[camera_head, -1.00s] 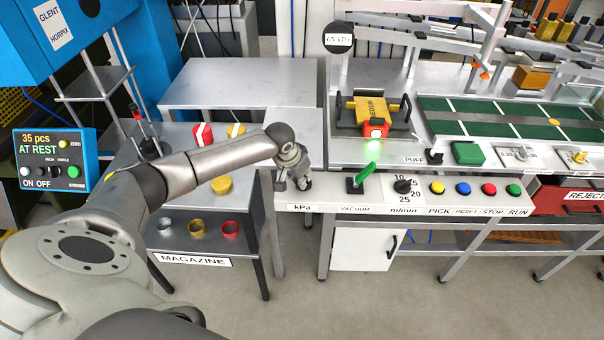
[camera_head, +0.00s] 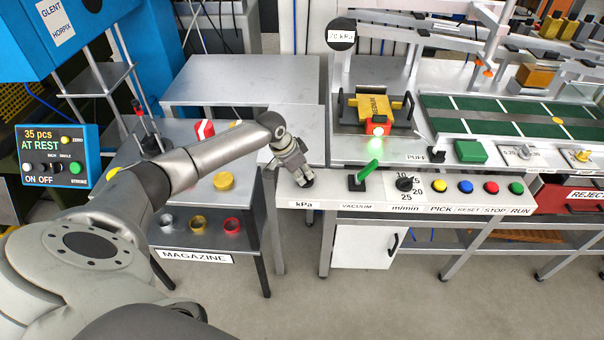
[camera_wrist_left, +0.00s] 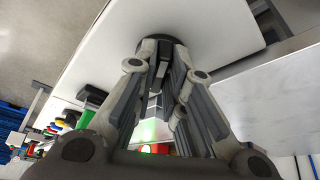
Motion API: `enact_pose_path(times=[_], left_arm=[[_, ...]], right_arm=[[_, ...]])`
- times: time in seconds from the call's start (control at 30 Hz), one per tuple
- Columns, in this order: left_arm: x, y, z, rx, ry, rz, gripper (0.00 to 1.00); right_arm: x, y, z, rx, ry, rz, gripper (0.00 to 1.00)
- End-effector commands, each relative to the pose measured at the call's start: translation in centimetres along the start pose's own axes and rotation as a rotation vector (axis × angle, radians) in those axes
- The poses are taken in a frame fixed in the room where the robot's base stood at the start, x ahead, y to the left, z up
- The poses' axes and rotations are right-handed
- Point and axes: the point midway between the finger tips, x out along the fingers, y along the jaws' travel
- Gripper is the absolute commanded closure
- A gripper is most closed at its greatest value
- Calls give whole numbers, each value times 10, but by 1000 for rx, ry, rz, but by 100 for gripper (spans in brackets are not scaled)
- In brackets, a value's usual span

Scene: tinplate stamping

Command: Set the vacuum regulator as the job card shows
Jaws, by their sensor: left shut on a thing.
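The vacuum regulator is a dark round knob (camera_head: 307,182) above the kPa label (camera_head: 303,205) on the white front panel. My left gripper (camera_head: 299,176) reaches it from above and is shut on it, hiding most of it. In the left wrist view the knob's dark rim (camera_wrist_left: 158,44) shows behind the fingertips (camera_wrist_left: 163,60). A round black gauge (camera_head: 341,35) on the post above appears to read 70 kPa. I cannot make out a job card. My right gripper is not in view.
A green lever (camera_head: 369,170) at VACUUM stands just right of my gripper, then a black m/min dial (camera_head: 404,184) and several coloured push buttons. The magazine stand (camera_head: 188,250) is to the left. A yellow piece (camera_head: 374,104) lies in the lit fixture.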

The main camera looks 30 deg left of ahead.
Motion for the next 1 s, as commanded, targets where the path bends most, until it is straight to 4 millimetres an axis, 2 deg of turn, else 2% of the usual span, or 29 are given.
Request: enact_pose_path(times=[0.17, 0.2, 0.37, 0.77, 0.87, 1.0], left_arm=[[0, 0, 0, -1, -1, 0, 100], [0, 0, 0, -1, -1, 0, 87], [0, 0, 0, -1, -1, 0, 67], [-4, -1, 0, -1, 0, -1, 67], [-15, -1, 0, -2, 0, -2, 67], [-39, -2, 0, 1, 1, -4, 67]], right_arm=[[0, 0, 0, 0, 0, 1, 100], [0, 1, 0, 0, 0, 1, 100], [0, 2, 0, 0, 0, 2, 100], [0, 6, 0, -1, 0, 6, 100], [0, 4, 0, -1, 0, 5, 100], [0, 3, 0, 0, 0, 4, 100]])
